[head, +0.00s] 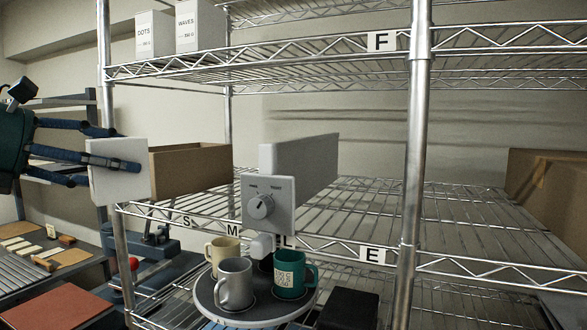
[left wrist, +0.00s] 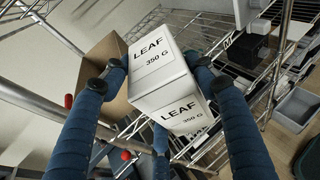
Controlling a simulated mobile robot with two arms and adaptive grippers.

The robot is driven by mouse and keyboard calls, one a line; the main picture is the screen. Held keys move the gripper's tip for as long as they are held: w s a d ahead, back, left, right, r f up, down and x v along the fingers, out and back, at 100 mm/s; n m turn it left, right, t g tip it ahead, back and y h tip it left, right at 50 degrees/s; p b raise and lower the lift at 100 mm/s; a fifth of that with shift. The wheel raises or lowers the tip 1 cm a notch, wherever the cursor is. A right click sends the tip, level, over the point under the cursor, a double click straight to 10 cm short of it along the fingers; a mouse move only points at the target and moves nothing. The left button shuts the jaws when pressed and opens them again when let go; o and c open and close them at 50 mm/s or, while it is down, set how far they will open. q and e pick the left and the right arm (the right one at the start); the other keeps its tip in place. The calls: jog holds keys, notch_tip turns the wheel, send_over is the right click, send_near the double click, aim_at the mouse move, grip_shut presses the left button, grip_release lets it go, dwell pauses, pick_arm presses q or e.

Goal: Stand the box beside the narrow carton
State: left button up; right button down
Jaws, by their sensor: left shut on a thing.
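My left gripper (head: 115,165) is shut on a white box (head: 118,185) at the left of the head view, in front of the shelf's left post. In the left wrist view the box (left wrist: 165,80) lies between my blue fingers (left wrist: 163,75) and reads LEAF 350 G on two faces. Two white cartons stand side by side on the upper shelf: one marked DOTS (head: 154,36) and one marked WAVES (head: 201,28). I cannot tell for sure which one is the narrow carton. My right gripper is not in view.
A brown open carton (head: 190,170) stands on the middle shelf, just behind the held box. A grey press with a knob (head: 268,205) stands right of it, above a round tray (head: 255,313) with mugs. The upper shelf (head: 310,55) is clear right of WAVES. Metal posts (head: 413,150) stand in front.

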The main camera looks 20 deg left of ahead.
pick_arm(q)
jog(key=w+d+p, duration=0.2)
jog(key=w, duration=0.3)
jog(key=w+d+p, duration=0.3)
jog(key=w, duration=0.2)
jog(key=w+d+p, duration=0.3)
jog(key=w, duration=0.2)
jog(key=shift+r, duration=0.2)
jog(key=shift+w+f, duration=0.15)
jog(key=shift+f, duration=0.1)
notch_tip(320, 180, down, 3)
jog(key=shift+r, duration=0.1)
jog(key=shift+f, duration=0.2)
jog(key=shift+f, duration=0.1)
jog(key=o, duration=1.2)
